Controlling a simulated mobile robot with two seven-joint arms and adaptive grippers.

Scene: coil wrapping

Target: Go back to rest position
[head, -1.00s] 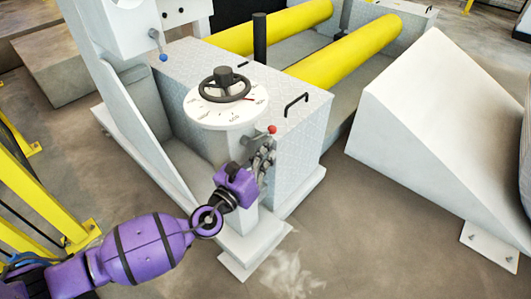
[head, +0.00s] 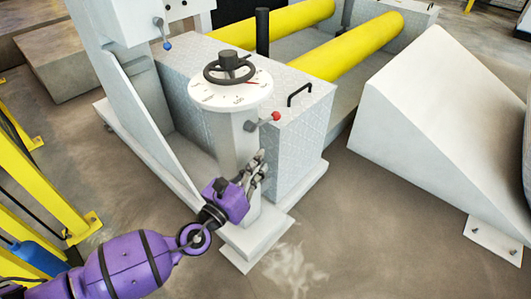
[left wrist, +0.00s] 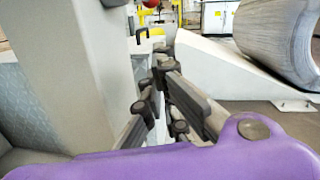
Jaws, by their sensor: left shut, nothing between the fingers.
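My left gripper (head: 257,168) is shut and empty. In the head view it is beside the white pedestal (head: 238,140) of the machine, below the red-knobbed lever (head: 265,121), and apart from that lever. The left wrist view shows its fingers (left wrist: 155,85) close together, with the pale pedestal (left wrist: 65,70) close on the left. I cannot tell whether the gripper touches the pedestal. The red knob (left wrist: 150,3) shows at the top edge of the wrist view. My right gripper is in neither view.
A black handwheel (head: 228,70) sits on the round white dial (head: 215,97). Yellow rollers (head: 345,55) lie behind. A white ramp (head: 430,120) stands at the right, and yellow posts (head: 50,190) at the left. The floor (head: 370,230) in front is clear.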

